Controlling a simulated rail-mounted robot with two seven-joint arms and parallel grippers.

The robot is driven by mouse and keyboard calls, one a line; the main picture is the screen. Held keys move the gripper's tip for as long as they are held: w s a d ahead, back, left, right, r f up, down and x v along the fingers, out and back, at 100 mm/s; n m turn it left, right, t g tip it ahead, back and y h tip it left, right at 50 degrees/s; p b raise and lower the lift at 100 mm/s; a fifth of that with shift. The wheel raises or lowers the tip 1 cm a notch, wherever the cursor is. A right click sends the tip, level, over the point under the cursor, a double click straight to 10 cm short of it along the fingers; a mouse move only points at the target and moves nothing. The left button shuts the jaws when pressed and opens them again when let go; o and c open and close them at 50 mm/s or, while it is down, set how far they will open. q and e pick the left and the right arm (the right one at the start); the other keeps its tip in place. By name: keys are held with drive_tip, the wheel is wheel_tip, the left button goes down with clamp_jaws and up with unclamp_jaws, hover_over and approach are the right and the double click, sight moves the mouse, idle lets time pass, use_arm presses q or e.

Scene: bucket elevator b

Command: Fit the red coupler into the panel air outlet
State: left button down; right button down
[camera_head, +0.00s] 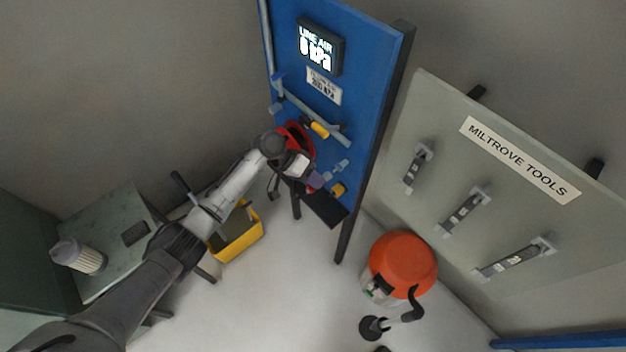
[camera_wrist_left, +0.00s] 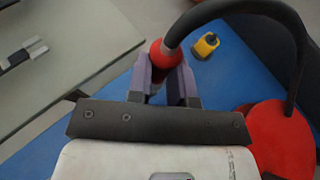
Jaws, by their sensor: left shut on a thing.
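The blue panel (camera_head: 365,75) stands at the upper middle of the head view, with a lit LINE AIR display in kPa (camera_head: 317,48). My left gripper (camera_head: 318,181) is close to its lower part. In the left wrist view my left gripper (camera_wrist_left: 165,88) is shut on the red coupler (camera_wrist_left: 163,54), whose dark hose (camera_wrist_left: 235,8) curves away to the right. The coupler is not clear in the head view. A pale grey fitting (camera_head: 341,167) on the panel, possibly the air outlet, is just right of the gripper. I cannot see the coupler joined to it.
A yellow knob (camera_head: 338,188) sits low on the panel; it also shows in the left wrist view (camera_wrist_left: 206,45). A yellow-handled valve (camera_head: 319,130) and a red round reel (camera_head: 295,137) are above. An orange vacuum (camera_head: 403,262) stands right. A yellow bin (camera_head: 240,242) is below my arm.

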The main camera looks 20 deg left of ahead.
use_arm(q)
drive_tip(key=shift+w+d+b, duration=0.35)
drive_tip(key=shift+w+b, duration=0.2)
drive_tip(key=shift+w, duration=0.1)
drive_tip(key=shift+w+d+b, duration=0.3)
drive_tip(key=shift+w+b, duration=0.25)
drive_tip(key=shift+w, duration=0.05)
drive_tip(key=c, duration=0.9)
unclamp_jaws()
drive_tip(key=shift+c, duration=0.2)
drive_tip(key=b+v, duration=0.1)
drive_tip(key=v, duration=1.2)
drive_tip(key=shift+a+r+b, duration=0.3)
drive_tip(key=shift+b, duration=0.05)
